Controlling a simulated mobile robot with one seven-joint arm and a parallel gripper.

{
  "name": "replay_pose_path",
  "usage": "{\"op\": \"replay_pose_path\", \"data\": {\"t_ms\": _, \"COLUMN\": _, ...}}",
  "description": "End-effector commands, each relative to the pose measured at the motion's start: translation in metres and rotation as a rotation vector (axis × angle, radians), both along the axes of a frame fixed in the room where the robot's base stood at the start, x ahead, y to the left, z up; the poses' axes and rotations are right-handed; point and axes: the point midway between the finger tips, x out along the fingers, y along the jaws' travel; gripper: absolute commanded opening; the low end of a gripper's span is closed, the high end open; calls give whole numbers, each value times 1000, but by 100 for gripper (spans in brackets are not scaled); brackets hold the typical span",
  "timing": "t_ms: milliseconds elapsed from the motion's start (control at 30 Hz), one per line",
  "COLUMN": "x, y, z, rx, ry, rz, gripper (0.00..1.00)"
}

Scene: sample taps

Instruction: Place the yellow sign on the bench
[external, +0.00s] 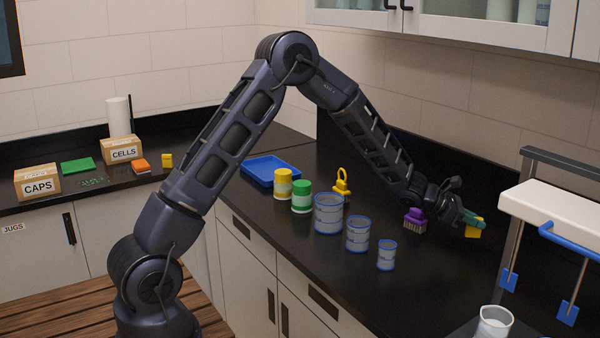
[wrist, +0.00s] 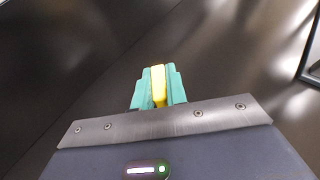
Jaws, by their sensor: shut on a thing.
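My gripper (external: 474,222) reaches over the right part of the black bench (external: 420,290) in the external view. Its teal fingers are shut on the yellow sign (external: 473,232), which shows just below the fingertips. In the wrist view, the yellow sign (wrist: 158,85) is an upright strip pinched between the two teal fingers (wrist: 158,88). Most of the sign is hidden by the fingers. The dark bench top (wrist: 80,50) lies beyond it. I cannot tell whether the sign touches the bench.
A purple brush (external: 414,220) stands just left of my gripper. Several grey-blue cans, including a large one (external: 328,213), stand further left. A white tap stand (external: 550,212) with blue levers is at the right, near a white cup (external: 494,322). The bench front between is clear.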

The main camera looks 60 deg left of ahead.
Motion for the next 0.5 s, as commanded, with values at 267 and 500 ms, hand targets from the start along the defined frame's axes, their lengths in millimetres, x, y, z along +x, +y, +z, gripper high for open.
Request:
{"op": "replay_pose_path", "data": {"t_ms": 267, "x": 0, "y": 0, "z": -18, "rx": -1, "ry": 1, "rz": -1, "gripper": 0}}
{"op": "replay_pose_path", "data": {"t_ms": 500, "x": 0, "y": -1, "z": -49, "rx": -1, "ry": 1, "rz": -1, "gripper": 0}}
